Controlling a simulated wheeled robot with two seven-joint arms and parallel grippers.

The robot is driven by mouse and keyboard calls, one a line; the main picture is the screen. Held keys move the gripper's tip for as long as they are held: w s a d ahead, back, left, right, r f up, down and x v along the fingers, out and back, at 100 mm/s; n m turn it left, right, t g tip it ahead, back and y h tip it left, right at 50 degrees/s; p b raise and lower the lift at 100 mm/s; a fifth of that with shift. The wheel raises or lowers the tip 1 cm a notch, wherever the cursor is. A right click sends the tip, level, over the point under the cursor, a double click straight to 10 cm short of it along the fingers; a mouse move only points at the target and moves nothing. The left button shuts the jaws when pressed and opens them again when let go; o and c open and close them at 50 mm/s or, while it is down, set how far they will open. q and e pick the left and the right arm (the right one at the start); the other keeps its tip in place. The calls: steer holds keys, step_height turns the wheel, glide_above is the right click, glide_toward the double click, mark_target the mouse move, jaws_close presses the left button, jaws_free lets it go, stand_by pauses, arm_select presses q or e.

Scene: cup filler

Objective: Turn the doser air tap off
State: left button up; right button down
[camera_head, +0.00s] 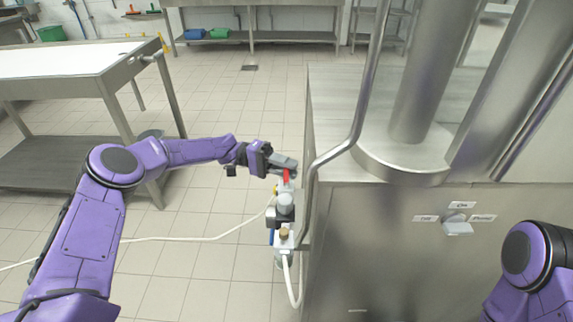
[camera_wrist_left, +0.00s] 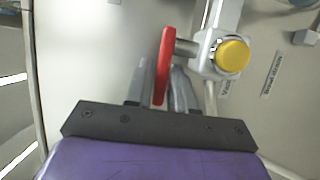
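The doser air tap has a red lever (camera_head: 286,176) on the air fittings at the left side of the steel machine. In the left wrist view the red lever (camera_wrist_left: 163,65) runs down between my left gripper's fingers (camera_wrist_left: 163,88). A finger lies close on each side of it, but I cannot tell whether both press on it. In the head view my left gripper (camera_head: 283,164) is at the top of the fittings, over the lever. A yellow round knob (camera_wrist_left: 233,54) sits to the right of the lever. My right gripper is out of view.
The steel machine (camera_head: 345,240) fills the right, with a bent pipe (camera_head: 362,100) beside the fittings and a labelled switch (camera_head: 456,224) on its front. A white hose (camera_head: 190,239) crosses the floor. A steel table (camera_head: 60,60) stands at the left.

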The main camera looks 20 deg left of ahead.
arm_select(q)
steer(key=shift+c, duration=0.3)
jaws_close()
